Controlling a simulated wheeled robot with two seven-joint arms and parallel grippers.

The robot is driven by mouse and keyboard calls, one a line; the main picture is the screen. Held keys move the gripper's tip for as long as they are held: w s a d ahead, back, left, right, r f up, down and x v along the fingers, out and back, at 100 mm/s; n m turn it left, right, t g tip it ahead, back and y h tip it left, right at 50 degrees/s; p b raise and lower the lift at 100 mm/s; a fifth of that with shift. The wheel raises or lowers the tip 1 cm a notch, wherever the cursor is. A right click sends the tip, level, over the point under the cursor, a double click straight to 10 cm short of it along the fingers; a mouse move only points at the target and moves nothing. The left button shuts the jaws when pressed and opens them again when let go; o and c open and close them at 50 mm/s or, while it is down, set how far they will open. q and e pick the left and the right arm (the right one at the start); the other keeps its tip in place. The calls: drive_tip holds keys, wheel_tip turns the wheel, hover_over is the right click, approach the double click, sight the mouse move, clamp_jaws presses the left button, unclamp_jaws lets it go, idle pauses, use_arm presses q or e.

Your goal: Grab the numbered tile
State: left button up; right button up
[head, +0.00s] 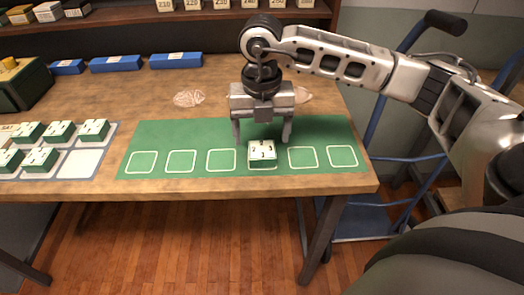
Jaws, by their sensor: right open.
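A numbered tile (262,152), white on top with dark digits and green below, stands on the green mat (190,138), over one of the white-outlined squares right of the mat's middle. My right gripper (262,139) points down just behind this tile, with its fingers spread wide on either side and nothing seen between them. Several similar tiles (59,131) stand on a grey tray (103,146) at the left. My left gripper is not in view.
Blue boxes (116,63) lie at the back of the wooden table (330,92). A dark green box (22,88) stands at the far left. A blue hand truck (372,150) stands beyond the table's right edge. Other mat squares are bare.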

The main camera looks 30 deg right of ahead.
sight(262, 149)
drive_tip(key=shift+f, duration=1.8)
drive_tip(key=c, duration=1.2)
drive_tip(key=shift+o, duration=0.2)
drive_tip(key=shift+r, duration=0.1)
